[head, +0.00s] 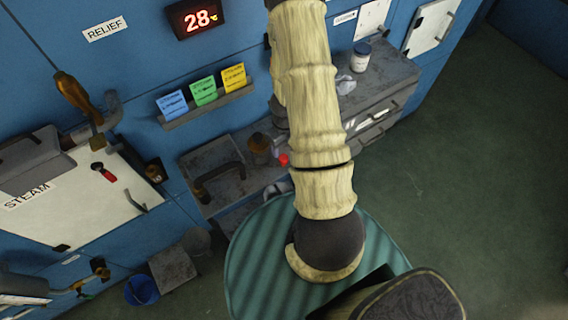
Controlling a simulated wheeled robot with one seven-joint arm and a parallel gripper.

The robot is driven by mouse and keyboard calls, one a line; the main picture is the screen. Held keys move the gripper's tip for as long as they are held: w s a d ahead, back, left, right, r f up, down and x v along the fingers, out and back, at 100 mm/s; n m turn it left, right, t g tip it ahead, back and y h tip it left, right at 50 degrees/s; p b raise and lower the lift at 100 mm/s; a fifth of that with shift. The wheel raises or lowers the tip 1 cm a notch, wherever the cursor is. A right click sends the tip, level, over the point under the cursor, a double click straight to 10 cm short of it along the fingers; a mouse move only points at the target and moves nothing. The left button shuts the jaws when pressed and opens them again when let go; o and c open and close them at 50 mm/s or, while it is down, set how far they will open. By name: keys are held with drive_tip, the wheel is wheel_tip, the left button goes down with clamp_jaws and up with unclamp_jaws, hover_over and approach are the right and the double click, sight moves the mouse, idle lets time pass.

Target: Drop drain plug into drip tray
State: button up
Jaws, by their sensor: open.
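A small red round piece (283,159) shows at the wall-side bench, just left of my arm. It is too small to tell whether it is the drain plug. A grey, raised-edge surface (207,160) lies to its left, with a dark curved pipe or handle on it. I cannot tell whether this is the drip tray. My arm rises through the middle of the view in a pale cover and hides part of the bench. My gripper cannot be made out; the far part of the arm is behind the nearer links or out of frame.
A brown-topped fitting (260,148) stands beside the red piece. A grey drawer cabinet (375,92) with a white jar (361,56) is right of the arm. A white steam panel (85,200) and a blue bucket (141,290) are left. Green floor (460,180) at right is clear.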

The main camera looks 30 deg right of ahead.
sight(284, 157)
drive_tip(key=shift+f+b, duration=1.2)
drive_tip(key=shift+f, duration=0.4)
drive_tip(key=shift+w, duration=0.1)
wheel_tip(284, 157, down, 5)
drive_tip(key=b, duration=0.4)
drive_tip(key=shift+a+f, duration=0.1)
drive_tip(key=shift+f, duration=0.05)
drive_tip(key=c, duration=1.1)
drive_tip(key=shift+r, duration=0.2)
drive_tip(key=shift+c, duration=0.2)
wheel_tip(284, 157, up, 10)
drive_tip(key=p, duration=0.8)
drive_tip(key=shift+p, duration=0.4)
drive_tip(key=shift+f, duration=0.1)
